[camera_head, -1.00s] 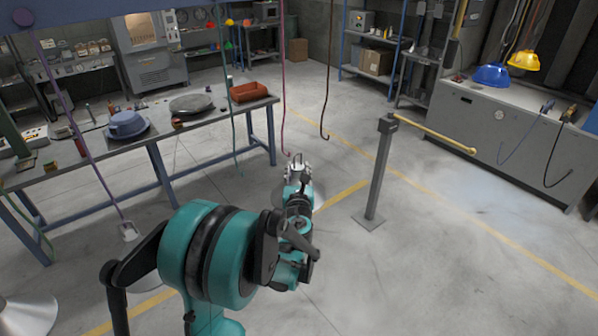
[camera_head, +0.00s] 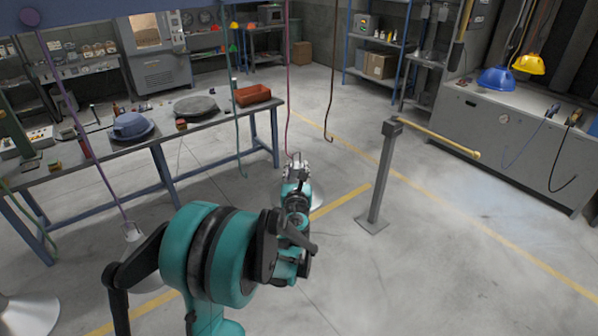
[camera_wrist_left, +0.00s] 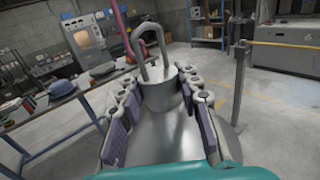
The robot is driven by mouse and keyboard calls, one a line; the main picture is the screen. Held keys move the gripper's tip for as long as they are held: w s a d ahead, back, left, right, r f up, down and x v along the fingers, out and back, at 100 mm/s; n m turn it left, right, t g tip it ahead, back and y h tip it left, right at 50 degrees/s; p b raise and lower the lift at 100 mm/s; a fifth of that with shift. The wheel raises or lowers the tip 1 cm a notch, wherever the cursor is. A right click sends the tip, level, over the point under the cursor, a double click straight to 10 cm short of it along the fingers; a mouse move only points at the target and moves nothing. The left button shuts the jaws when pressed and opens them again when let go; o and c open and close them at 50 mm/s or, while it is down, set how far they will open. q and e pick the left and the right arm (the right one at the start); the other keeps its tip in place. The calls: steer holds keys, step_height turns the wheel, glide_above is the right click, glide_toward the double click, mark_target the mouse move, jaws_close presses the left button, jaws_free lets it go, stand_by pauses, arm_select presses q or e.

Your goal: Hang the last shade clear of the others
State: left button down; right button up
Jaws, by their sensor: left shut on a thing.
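My left gripper (camera_head: 297,170) is shut on the neck of a silver shade (camera_head: 316,194). In the left wrist view its padded fingers flank the neck, and the shade's flared metal body (camera_wrist_left: 165,135) spreads below. A metal loop (camera_wrist_left: 150,45) stands upright on the neck. A pink cord (camera_head: 288,90) hangs at the gripper, its hooked lower end close to the loop; I cannot tell whether they are joined. A brown cord (camera_head: 332,80) with an empty hook hangs to the right. A purple cord (camera_head: 85,140) on the left carries another shade (camera_head: 148,283), partly hidden by my arm.
A silver shade (camera_head: 25,316) shows at the bottom left. A teal cord (camera_head: 237,130) hangs left of the gripper, before the workbench (camera_head: 85,165). A grey post (camera_head: 382,180) with a yellow bar (camera_head: 440,140) stands to the right. Floor between post and cabinet (camera_head: 500,140) is clear.

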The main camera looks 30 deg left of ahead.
arm_select(q)
steer(key=shift+w+a, duration=0.1)
steer(key=shift+a, duration=0.15)
steer(key=shift+a, duration=0.1)
steer(key=shift+w+a, duration=0.3)
steer(key=shift+a, duration=0.35)
steer(key=shift+w+a, duration=0.3)
steer(key=shift+a, duration=0.3)
steer(key=shift+f+b, duration=1.35)
steer(key=shift+b, duration=0.3)
steer(key=c, duration=1)
jaws_free()
